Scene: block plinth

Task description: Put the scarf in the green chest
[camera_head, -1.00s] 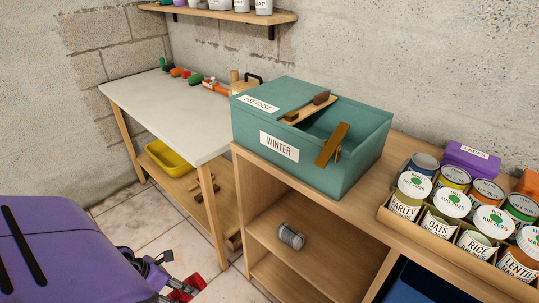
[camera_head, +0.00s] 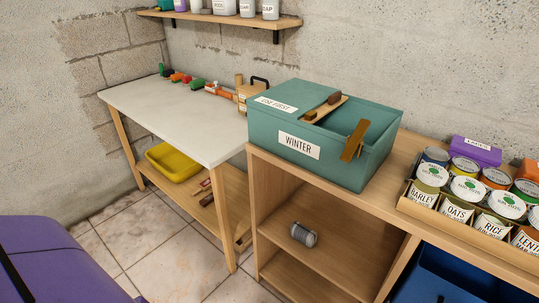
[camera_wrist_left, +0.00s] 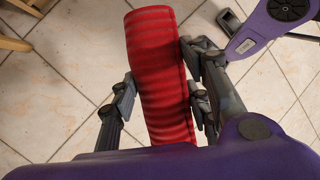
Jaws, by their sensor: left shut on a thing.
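The green chest (camera_head: 345,172) is a teal box labelled WINTER, standing on a wooden cabinet. A flat teal section labelled USE FIRST covers its left part, and its right part is open on top. The scarf (camera_wrist_left: 160,100) is a red, ribbed roll in the left wrist view. My left gripper (camera_wrist_left: 160,85) is shut on it, with fingers on both sides, above the tiled floor. In the head view the scarf and left gripper are out of frame; only my purple arm shows at lower left. My right gripper is not in view.
Wooden pieces (camera_head: 354,140) lie across the chest's opening and rim. A box of labelled cans (camera_head: 425,200) stands right of the chest. A grey can (camera_head: 303,234) lies on the cabinet shelf. The white-topped table (camera_head: 180,125) at left is mostly clear, with a yellow tray (camera_head: 172,162) below.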

